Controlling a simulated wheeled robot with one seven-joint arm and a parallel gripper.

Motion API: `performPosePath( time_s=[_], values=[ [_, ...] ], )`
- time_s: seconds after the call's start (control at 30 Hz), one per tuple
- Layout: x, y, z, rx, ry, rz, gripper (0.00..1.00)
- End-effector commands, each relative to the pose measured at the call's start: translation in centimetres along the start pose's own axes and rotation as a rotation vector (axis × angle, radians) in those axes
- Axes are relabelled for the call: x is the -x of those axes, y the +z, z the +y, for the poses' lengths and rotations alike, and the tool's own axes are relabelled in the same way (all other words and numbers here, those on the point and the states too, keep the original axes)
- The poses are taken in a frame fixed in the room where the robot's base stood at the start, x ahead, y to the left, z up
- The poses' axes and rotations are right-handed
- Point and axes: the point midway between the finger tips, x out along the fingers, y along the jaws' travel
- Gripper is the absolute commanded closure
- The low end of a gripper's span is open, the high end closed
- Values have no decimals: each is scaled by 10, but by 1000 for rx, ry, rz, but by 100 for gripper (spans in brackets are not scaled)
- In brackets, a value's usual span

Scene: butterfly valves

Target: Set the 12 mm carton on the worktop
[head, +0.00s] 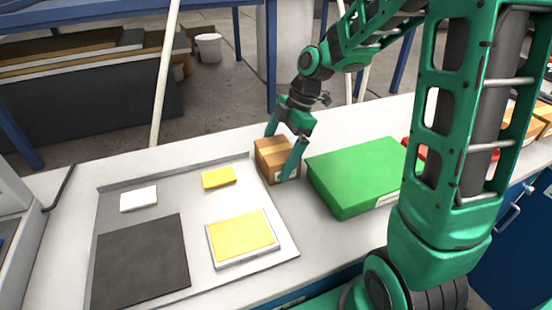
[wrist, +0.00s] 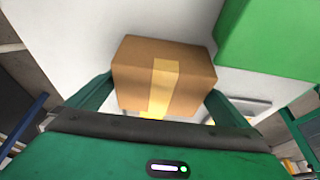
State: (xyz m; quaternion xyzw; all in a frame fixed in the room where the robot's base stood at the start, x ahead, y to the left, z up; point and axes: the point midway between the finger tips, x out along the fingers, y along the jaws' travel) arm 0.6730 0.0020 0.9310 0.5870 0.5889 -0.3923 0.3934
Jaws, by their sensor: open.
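A brown carton (head: 276,160) with a tape strip stands on the white worktop (head: 344,139), between the grey tray and the green box. It also shows in the wrist view (wrist: 164,75), upright and between my fingers. A label on its side is partly hidden, and I cannot read a size on it. My gripper (head: 281,155) points down over the carton, one finger on each side of it. The fingers are open; whether either one touches the carton I cannot tell.
A green box (head: 356,173) stands close to the right of the carton. A grey tray (head: 272,235) at left holds a dark mat (head: 141,262), a yellow pad (head: 243,237), a yellow block (head: 218,177) and a white block (head: 139,199). More cartons (head: 520,119) stand far right.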

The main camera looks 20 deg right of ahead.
Motion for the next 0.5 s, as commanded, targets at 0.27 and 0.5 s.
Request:
performPosePath(
  time_s=[0.27,0.5],
  values=[
    [0,0,0,0,0,0,24],
    [1,0,1,1,2,0,69]
  ],
)
